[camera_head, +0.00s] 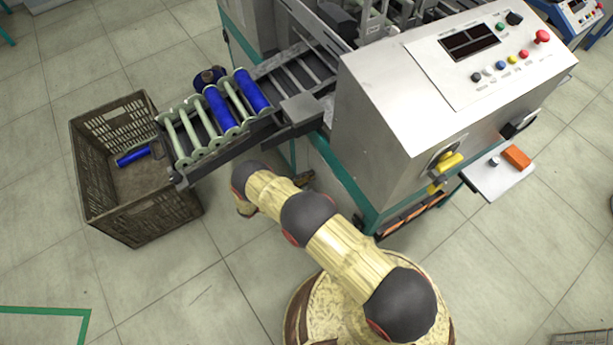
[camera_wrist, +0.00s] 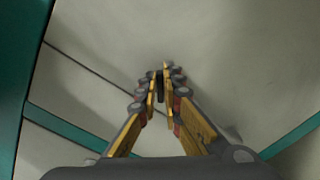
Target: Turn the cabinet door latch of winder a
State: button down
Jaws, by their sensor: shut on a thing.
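The nearest winder (camera_head: 400,110) is a light grey machine on a teal frame, with a control panel on top. Its cabinet door (camera_wrist: 230,45) fills much of the wrist view as a plain grey panel. A small dark upright latch (camera_wrist: 160,88) stands out from it in the middle. My gripper (camera_wrist: 161,80) is shut on the latch, one yellow-padded finger on each side.
A feed rack (camera_head: 178,178) with green and blue bobbins reaches out left of the winder, above my arm. A brown crate (camera_head: 165,218) holding a blue bobbin stands on the floor. A yellow handle (camera_head: 450,161) and a small white shelf (camera_head: 497,176) are on the winder's right. Lower left floor is clear.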

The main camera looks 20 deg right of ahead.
jog(key=shift+s+f+m, duration=0.1)
jog(key=shift+f+m, duration=0.15)
jog(key=shift+m, duration=1.65)
jog(key=shift+s+f+m, duration=0.1)
jog(key=shift+f+m, duration=0.1)
jog(key=shift+m, duration=1.7)
jog(key=c, duration=2)
grip_release()
jog(key=shift+o, duration=0.2)
jog(key=v, duration=1.2)
